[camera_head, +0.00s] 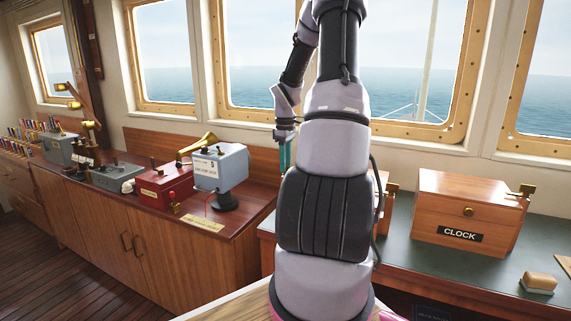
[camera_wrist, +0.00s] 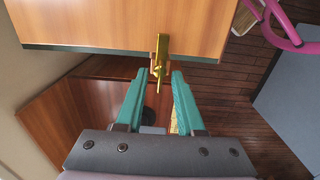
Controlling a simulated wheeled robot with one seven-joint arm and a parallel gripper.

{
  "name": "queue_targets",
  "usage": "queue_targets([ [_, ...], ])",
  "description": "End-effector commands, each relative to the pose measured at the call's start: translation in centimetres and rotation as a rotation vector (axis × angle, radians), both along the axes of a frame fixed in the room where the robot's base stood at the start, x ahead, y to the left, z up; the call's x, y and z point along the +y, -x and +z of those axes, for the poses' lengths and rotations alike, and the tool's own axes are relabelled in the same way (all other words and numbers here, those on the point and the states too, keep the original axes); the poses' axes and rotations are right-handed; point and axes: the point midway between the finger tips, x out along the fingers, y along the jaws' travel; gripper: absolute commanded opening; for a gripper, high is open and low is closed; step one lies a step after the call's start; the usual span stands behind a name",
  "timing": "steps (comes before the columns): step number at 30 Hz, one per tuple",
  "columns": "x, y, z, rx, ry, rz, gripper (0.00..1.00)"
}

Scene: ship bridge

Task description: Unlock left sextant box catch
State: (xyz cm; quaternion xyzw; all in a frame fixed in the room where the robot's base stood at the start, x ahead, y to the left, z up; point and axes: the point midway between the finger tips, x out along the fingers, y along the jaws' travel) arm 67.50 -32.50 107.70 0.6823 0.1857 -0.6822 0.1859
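A wooden box (camera_wrist: 110,22) fills the top of the wrist view, and a brass catch (camera_wrist: 160,48) stands out from its edge. My gripper (camera_wrist: 159,78) is open, its two teal fingers on either side of the catch's lower end. A gap seems to show between the catch and each finger. In the head view my gripper (camera_head: 284,155) points down at the left of my arm. A wooden box (camera_head: 382,205) is mostly hidden behind my arm there; only its right end with a brass catch (camera_head: 391,187) shows. Its left catch is hidden in that view.
A wooden box labelled CLOCK (camera_head: 440,205) stands to the right on the green desk top (camera_head: 405,264). A small wooden block (camera_head: 538,283) lies near it. On the left, a wooden cabinet (camera_head: 190,255) carries a grey-blue device (camera_head: 220,167) and a red box (camera_head: 163,186). Windows line the back.

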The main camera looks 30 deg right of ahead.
Motion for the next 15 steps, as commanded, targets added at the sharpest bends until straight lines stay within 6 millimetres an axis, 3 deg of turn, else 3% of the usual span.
queue_targets([
  [2,0.00,0.00,0.02,0.000,0.000,0.000,0.33],
  [4,0.00,0.00,0.02,0.000,0.000,0.000,0.06],
  [5,0.01,0.00,0.02,0.000,0.000,0.000,0.00],
  [15,0.00,-0.01,0.06,0.000,0.000,-0.015,0.00],
])
